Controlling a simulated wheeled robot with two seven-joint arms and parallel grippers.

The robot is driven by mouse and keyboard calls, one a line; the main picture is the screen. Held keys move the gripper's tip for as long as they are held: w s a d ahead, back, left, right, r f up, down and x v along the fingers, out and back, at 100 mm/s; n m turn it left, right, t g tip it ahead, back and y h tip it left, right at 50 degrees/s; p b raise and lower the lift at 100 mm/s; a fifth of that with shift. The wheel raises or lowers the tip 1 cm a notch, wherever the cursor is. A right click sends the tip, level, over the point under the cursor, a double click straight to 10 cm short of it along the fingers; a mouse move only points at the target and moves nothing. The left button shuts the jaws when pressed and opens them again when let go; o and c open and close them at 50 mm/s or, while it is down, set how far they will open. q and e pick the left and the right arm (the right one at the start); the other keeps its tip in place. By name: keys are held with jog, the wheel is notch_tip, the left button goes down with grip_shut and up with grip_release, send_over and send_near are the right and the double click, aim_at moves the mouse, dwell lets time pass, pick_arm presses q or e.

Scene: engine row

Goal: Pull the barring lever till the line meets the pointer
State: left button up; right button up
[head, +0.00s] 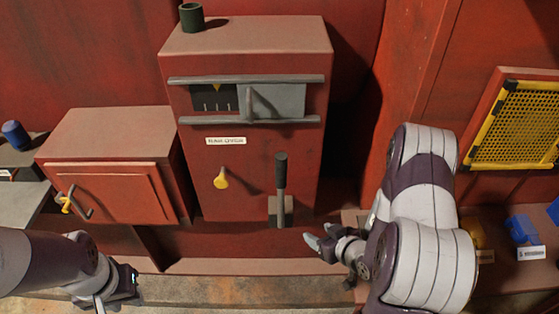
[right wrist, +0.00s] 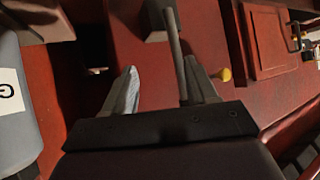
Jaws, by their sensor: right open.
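The barring lever (head: 281,176) has a black grip and stands upright from a grey slotted base (head: 280,211) on the red cabinet's front. Above it, a dark window shows a yellow pointer (head: 217,87) over pale marks; a grey cover (head: 275,102) hides its right part. My right gripper (head: 320,244) is open and empty, low and right of the lever. In the right wrist view the lever (right wrist: 177,55) appears between the open fingers (right wrist: 165,90), nearer the right one; contact is unclear. My left gripper (head: 118,296) is at the bottom left, its fingers partly cut off.
A yellow knob (head: 221,179) sticks out left of the lever. A smaller red box (head: 112,170) with a handle stands left. A dark green cup (head: 191,17) stands on the cabinet. A yellow-framed grille (head: 515,123) and blue parts (head: 522,229) are at right.

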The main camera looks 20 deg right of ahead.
aim_at(284, 174)
jog(key=w+a+r+n+t+y, duration=0.1)
jog(key=w+r+t, duration=0.15)
jog(key=r, duration=0.25)
jog(key=w+a+r+n+t+y, duration=0.1)
jog(key=a+r+t+y, duration=0.1)
jog(key=r+t, duration=0.3)
jog(key=shift+g, duration=0.45)
jog(key=p+x, duration=0.1)
jog(key=x, duration=0.6)
jog(key=p+x, duration=0.1)
jog(key=x, duration=0.2)
jog(key=shift+w+d+r+p, duration=0.2)
jog(key=shift+w+r+p, duration=0.1)
jog(key=shift+w, duration=0.15)
pick_arm(q)
jog(key=shift+a+r, duration=0.1)
jog(key=shift+r, duration=1.35)
pick_arm(e)
jog(key=shift+w+a+f, duration=0.1)
jog(key=shift+w+a, duration=0.1)
jog(key=shift+w, duration=0.5)
